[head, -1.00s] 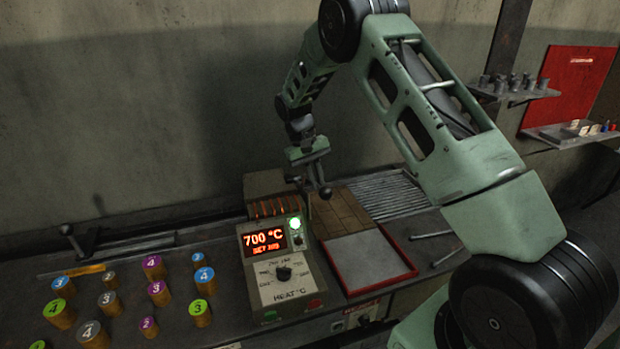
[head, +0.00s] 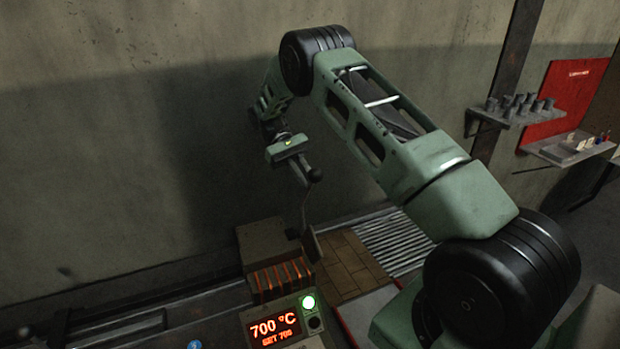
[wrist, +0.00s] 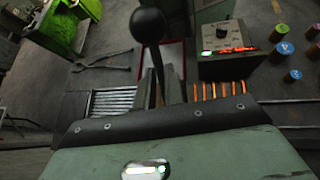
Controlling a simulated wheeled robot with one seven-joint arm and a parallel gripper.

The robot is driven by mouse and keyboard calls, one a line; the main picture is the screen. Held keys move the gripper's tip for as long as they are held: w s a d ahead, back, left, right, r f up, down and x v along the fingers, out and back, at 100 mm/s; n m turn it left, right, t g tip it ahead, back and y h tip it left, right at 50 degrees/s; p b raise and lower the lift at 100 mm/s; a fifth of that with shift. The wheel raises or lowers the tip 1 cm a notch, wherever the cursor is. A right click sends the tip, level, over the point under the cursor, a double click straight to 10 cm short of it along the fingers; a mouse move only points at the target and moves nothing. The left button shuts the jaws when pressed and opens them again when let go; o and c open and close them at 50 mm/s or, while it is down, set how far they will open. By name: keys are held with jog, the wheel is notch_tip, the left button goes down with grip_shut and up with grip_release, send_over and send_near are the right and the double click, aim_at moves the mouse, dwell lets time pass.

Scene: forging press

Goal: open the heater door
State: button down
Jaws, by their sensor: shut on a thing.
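The heater (head: 262,240) is a brown-grey block with glowing orange coils (head: 282,280) on its near side, behind the control box. My gripper (head: 308,174) is above and right of it. It is shut on a dark lever handle (head: 306,208) with a black ball knob. In the wrist view the knob (wrist: 148,25) stands large in front, its rod running down between my fingers (wrist: 160,92). In the head view a dark plate (head: 312,244) hangs at the lower end of the rod, beside the heater. How the door joins the lever is hard to see.
The control box (head: 275,328) reads 700 °C with a green lamp lit. Right of the heater lie brown bricks (head: 350,262) and a ribbed metal rack (head: 395,240). Numbered cylinders (wrist: 283,48) and tongs (wrist: 100,66) show in the wrist view. The wall stands behind.

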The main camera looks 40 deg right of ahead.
jog(key=shift+w+d+r, duration=0.1)
jog(key=shift+w, duration=0.4)
jog(key=c, duration=1.5)
grip_release()
